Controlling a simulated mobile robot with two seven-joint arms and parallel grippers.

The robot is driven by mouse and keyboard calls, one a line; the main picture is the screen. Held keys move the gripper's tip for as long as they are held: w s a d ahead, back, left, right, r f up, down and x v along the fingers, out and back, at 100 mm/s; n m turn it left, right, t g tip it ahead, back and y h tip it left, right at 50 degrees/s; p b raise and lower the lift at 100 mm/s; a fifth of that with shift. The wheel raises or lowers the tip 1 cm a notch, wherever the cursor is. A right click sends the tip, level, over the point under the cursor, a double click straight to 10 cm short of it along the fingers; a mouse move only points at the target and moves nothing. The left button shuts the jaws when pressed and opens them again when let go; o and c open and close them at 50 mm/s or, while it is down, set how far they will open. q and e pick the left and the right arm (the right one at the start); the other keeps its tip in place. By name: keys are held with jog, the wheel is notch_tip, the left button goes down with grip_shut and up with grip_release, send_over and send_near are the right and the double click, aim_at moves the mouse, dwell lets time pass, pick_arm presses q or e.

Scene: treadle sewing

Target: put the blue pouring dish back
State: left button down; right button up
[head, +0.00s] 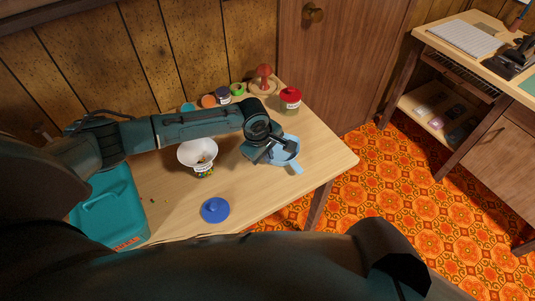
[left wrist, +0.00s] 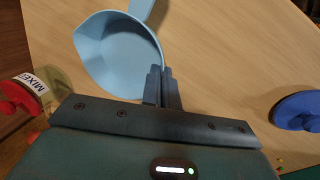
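The light blue pouring dish (head: 290,150) is near the right part of the table, its handle pointing toward the front. It also shows in the left wrist view (left wrist: 118,52), tilted toward the camera with its inside visible. My left gripper (head: 272,148) is at the dish's near left side. In the left wrist view its two fingers (left wrist: 161,85) are close together at the dish's rim, with the rim seemingly pinched between them. I cannot tell whether the dish touches the table. My right gripper is not in view.
A white funnel-like bowl (head: 197,151) sits on a jar of coloured beads (head: 205,172). A blue lid (head: 215,209) lies in front. A red-lidded jar (head: 290,101), a red-knobbed stand (head: 264,82) and small jars (head: 222,95) stand behind. A teal container (head: 108,212) is left.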

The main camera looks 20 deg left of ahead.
pick_arm(q)
jog(key=shift+f, duration=0.1)
jog(key=c, duration=1.7)
grip_release()
jog(key=v, duration=1.1)
jog(key=s+d+f+m+t+h+p, duration=0.1)
jog(key=s+d+f+m+t+h, duration=0.1)
jog(key=s+d+f+m+h, duration=0.25)
jog(key=s+d+f+m+t+h, duration=0.1)
jog(key=s+d+f+m+t, duration=0.15)
jog(key=d+m, duration=0.4)
jog(key=s+a+f+m+t+y, duration=0.1)
jog(key=s+a, duration=0.1)
jog(key=s, duration=0.1)
jog(key=s+a+f+m+t+y, duration=0.1)
jog(key=s+a+m, duration=0.1)
jog(key=s, duration=0.2)
jog(key=s+a+f+m+t+y, duration=0.1)
jog(key=s+a+f+m, duration=0.1)
jog(key=s, duration=0.2)
jog(key=shift+s+a+y, duration=0.15)
jog(key=shift+a+y, duration=0.1)
jog(key=shift+a, duration=0.05)
